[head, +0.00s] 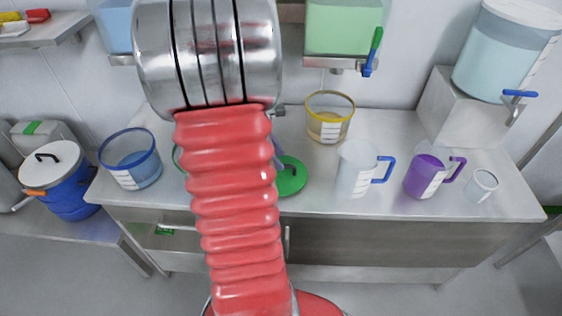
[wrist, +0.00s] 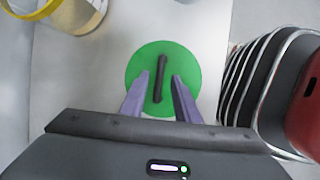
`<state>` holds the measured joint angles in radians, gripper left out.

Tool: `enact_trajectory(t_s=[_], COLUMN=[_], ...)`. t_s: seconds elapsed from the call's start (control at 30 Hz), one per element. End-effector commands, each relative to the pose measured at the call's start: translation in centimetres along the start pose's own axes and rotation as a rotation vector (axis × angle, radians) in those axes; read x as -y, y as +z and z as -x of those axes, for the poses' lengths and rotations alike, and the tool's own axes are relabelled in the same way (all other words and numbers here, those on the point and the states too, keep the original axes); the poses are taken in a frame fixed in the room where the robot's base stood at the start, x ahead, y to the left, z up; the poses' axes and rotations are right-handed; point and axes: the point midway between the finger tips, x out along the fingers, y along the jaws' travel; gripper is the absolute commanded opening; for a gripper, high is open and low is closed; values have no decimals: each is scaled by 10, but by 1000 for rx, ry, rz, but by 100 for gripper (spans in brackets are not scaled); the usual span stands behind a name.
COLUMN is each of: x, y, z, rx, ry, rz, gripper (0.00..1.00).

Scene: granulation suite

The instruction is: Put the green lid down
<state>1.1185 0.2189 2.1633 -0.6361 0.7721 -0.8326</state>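The green lid (head: 292,180) appears to lie flat on the steel bench, near its front edge, partly hidden behind my arm in the head view. In the wrist view the green lid (wrist: 150,55) shows as a disc with a black bar handle (wrist: 160,78) across its middle. My gripper (wrist: 158,80) is over the lid, its two purple fingers apart. The handle lies between the fingers, with a visible gap on each side. My arm hides most of the gripper in the head view.
On the bench (head: 400,200) stand a blue-rimmed tub (head: 131,165), a yellow-rimmed tub (head: 329,125), a clear jug with a blue handle (head: 355,170), a purple jug (head: 424,178) and a small white cup (head: 482,186). A blue drum (head: 68,198) stands at the left.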

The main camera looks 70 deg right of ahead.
Motion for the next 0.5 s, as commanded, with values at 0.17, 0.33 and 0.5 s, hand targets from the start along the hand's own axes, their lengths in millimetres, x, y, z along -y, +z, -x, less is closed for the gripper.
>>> enact_trajectory(t_s=[0.17,0.33,0.5], x=[-1,-1,0], y=[0,0,0], z=[33,60,77], rx=[-2,-2,-1], ry=[6,4,2], rz=[0,1,0], gripper=[29,29,29])
